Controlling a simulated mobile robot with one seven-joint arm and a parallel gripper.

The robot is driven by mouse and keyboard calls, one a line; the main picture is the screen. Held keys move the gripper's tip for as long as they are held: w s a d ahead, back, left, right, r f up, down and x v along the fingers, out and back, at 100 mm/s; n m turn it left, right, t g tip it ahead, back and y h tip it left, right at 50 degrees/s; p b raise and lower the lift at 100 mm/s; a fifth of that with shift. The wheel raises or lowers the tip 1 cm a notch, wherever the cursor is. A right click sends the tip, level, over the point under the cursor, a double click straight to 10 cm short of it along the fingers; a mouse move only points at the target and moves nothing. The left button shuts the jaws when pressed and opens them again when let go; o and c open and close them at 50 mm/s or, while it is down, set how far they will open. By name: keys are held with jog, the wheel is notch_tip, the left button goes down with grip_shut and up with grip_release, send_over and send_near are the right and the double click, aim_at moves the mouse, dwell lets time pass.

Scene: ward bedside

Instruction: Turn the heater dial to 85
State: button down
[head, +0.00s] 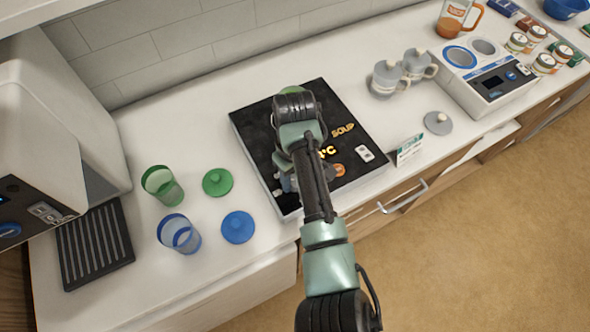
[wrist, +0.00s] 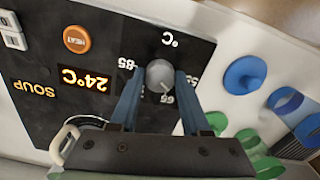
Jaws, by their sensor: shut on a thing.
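The heater is a flat black panel (head: 252,128) on the counter, with a lit SOUP word and a temperature display. In the wrist view its display (wrist: 86,78) reads 24°C, upside down. The round grey dial (wrist: 159,74) has printed numbers around it. The 85 mark (wrist: 128,63) is at its left; a light pointer line on the knob faces down toward another number, partly hidden and hard to read. My gripper (wrist: 160,80) is shut on the dial, one blue finger on each side. In the head view my arm hides the dial and most of the gripper.
An orange HEAT button (wrist: 76,39) and a white switch (head: 364,153) are on the panel. Left of it stand a green cup (head: 162,187), a blue cup (head: 179,235), a green lid (head: 217,182) and a blue lid (head: 238,227). Grey mugs (head: 387,79) stand behind right.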

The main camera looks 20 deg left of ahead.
jog(key=m+p, duration=0.2)
jog(key=m, duration=0.2)
jog(key=shift+r+m+p, duration=0.15)
jog(key=shift+m+p, duration=0.15)
jog(key=m+p, duration=0.1)
jog(key=m, duration=0.3)
jog(key=shift+m+p, duration=0.3)
jog(key=shift+p, duration=0.1)
jog(key=m+p, duration=0.1)
jog(key=m, duration=0.3)
jog(key=shift+m, duration=0.3)
jog(key=m+p, duration=0.1)
jog(key=m, duration=0.9)
jog(key=shift+w+p, duration=0.1)
jog(key=shift+p, duration=0.25)
jog(key=m, duration=0.5)
jog(key=shift+m, duration=0.3)
jog(key=shift+c, duration=1.8)
grip_release()
